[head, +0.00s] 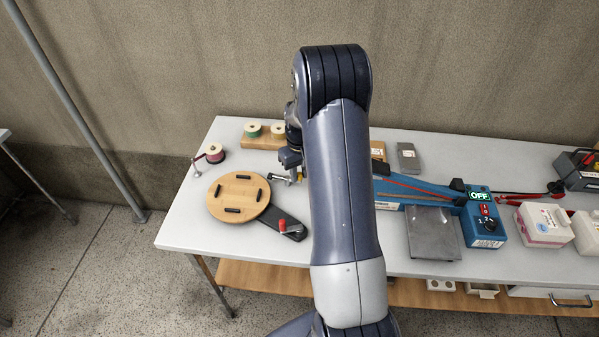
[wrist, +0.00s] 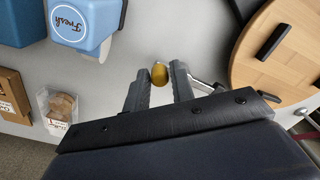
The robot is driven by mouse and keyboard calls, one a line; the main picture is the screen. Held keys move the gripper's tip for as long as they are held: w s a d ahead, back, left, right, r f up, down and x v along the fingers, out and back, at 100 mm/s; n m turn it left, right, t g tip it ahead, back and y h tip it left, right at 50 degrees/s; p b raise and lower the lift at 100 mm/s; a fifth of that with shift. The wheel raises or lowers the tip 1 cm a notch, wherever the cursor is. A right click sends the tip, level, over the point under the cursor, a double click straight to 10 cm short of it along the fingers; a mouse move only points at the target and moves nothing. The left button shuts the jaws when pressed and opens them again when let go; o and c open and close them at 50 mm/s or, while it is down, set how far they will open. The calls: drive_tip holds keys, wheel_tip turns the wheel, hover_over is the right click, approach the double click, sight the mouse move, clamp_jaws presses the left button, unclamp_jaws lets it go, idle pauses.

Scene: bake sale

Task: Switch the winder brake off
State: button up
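The winder is a round wooden disc (head: 238,196) with several black pegs, on a dark base with a red-knobbed crank (head: 283,226), at the table's left. It also shows at the right of the wrist view (wrist: 275,55). A metal lever (wrist: 207,86) reaches from beside the disc behind my gripper's right finger. A yellow knob (wrist: 159,74), which seems to be the lever's end, sits between the fingertips. My gripper (wrist: 157,85) is open around the knob, with narrow gaps showing. In the head view my arm hides most of the gripper.
A blue machine (head: 483,218) with a lit OFF display and dial stands right of my arm. A blue box marked Fresh (wrist: 85,25) is close by in the wrist view.

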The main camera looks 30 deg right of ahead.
drive_tip(key=o, duration=0.3)
wheel_tip(320, 180, up, 11)
drive_tip(key=shift+f+b, duration=0.1)
drive_tip(key=shift+b, duration=0.45)
drive_tip(key=shift+f, duration=0.15)
wheel_tip(320, 180, down, 11)
drive_tip(key=shift+r+p, duration=0.15)
drive_tip(key=shift+p, duration=0.6)
drive_tip(key=shift+w+d+r+n+p, duration=0.15)
drive_tip(key=shift+n+p, duration=0.15)
drive_tip(key=shift+n, duration=0.2)
drive_tip(key=shift+r, duration=0.4)
